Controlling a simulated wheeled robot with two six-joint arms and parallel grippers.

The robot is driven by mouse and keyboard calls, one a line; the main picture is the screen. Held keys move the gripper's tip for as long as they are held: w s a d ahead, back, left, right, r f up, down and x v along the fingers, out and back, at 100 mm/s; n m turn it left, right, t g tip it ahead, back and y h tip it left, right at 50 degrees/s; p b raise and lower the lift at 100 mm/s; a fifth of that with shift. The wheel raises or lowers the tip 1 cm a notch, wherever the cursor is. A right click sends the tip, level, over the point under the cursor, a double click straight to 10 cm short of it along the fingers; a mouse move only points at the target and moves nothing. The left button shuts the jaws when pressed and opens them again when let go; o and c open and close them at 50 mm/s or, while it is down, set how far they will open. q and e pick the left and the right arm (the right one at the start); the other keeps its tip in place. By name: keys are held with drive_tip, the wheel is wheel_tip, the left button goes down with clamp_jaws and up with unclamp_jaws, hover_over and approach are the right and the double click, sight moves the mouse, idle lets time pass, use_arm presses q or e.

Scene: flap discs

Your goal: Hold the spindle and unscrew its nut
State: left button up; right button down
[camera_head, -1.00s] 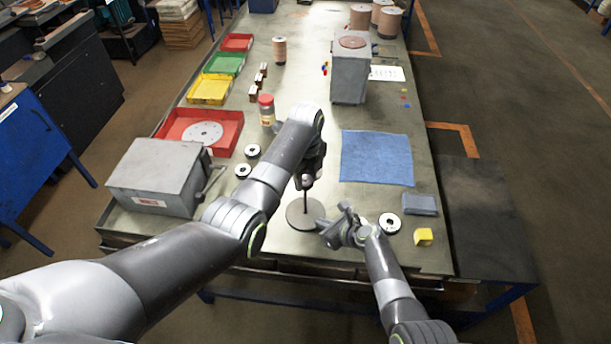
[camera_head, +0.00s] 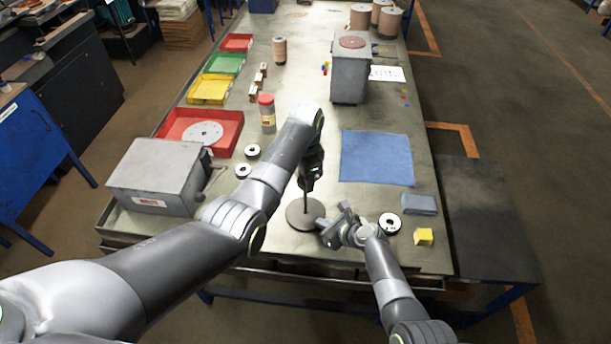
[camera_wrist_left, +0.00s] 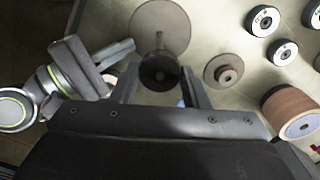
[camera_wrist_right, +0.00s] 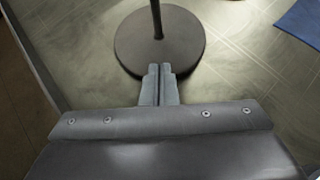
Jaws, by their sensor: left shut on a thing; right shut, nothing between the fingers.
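The spindle stands upright on the table, its thin dark rod rising from a round grey base (camera_head: 300,216). It also shows in the left wrist view (camera_wrist_left: 160,22) and the right wrist view (camera_wrist_right: 160,45). My left gripper (camera_head: 309,180) is above the base at the rod's top. In the left wrist view its fingers are shut on the dark round nut (camera_wrist_left: 160,72), in line with the rod; I cannot tell whether the threads still engage. My right gripper (camera_head: 330,226) is shut and empty, low beside the base. Its fingertips (camera_wrist_right: 160,72) are near the base's edge, apart from the rod.
Black-and-white discs (camera_head: 242,170) lie left of my left arm, another (camera_head: 389,224) right of my right gripper. A grey box (camera_head: 155,177) stands left, a red-lidded jar (camera_head: 267,113) behind. A blue cloth (camera_head: 377,158), grey block (camera_head: 420,204) and yellow block (camera_head: 423,237) lie right.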

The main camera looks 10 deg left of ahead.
use_arm(q)
drive_tip(key=n, duration=0.5)
drive_tip(key=shift+f+n, duration=0.1)
drive_tip(key=shift+n, duration=0.3)
drive_tip(key=o, duration=0.7)
